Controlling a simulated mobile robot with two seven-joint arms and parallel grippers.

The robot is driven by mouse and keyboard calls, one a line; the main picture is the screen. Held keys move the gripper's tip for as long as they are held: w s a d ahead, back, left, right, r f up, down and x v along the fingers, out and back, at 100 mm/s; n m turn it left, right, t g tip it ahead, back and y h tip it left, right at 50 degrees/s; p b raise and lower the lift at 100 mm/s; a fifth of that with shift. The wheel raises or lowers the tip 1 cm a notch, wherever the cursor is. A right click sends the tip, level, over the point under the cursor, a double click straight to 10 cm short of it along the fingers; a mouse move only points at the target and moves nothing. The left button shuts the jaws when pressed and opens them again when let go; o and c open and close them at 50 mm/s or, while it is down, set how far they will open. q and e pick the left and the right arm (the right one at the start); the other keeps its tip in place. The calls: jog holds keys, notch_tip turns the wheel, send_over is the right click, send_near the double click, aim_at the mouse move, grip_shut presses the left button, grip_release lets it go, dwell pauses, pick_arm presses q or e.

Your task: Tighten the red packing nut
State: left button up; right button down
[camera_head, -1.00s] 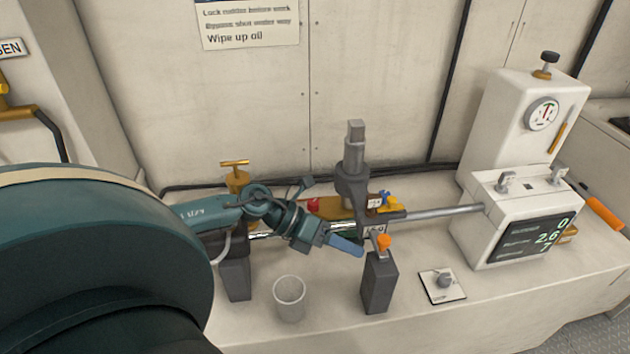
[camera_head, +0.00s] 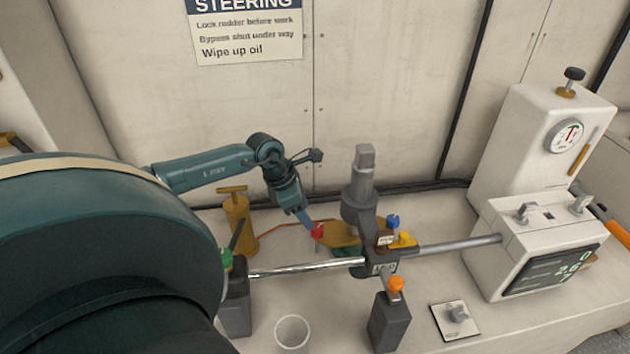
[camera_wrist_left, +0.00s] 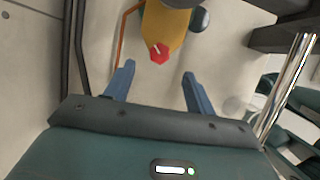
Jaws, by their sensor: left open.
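The red packing nut (camera_head: 317,230) sits on the left end of a brass-coloured body (camera_head: 340,236) behind the steel rod. In the left wrist view the nut (camera_wrist_left: 158,54) is a red hexagon with a pale mark, just beyond the fingertips and lined up between them. My left gripper (camera_head: 307,219) comes down from the upper left, close to the nut. In the wrist view its blue fingers (camera_wrist_left: 158,74) are open with nothing between them. I cannot tell whether a finger touches the nut. My right gripper is not in view.
The steel rod (camera_head: 308,268) crosses in front. A grey post (camera_head: 362,180) rises right of the nut. A white display unit (camera_head: 530,240) is at right.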

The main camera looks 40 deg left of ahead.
aim_at(317, 228)
pick_arm(q)
jog(key=x, duration=0.7)
jog(key=shift+r+p, duration=0.1)
jog(key=shift+p, duration=0.25)
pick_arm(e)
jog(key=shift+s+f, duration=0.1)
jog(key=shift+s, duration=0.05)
pick_arm(q)
jog(key=shift+c, duration=0.5)
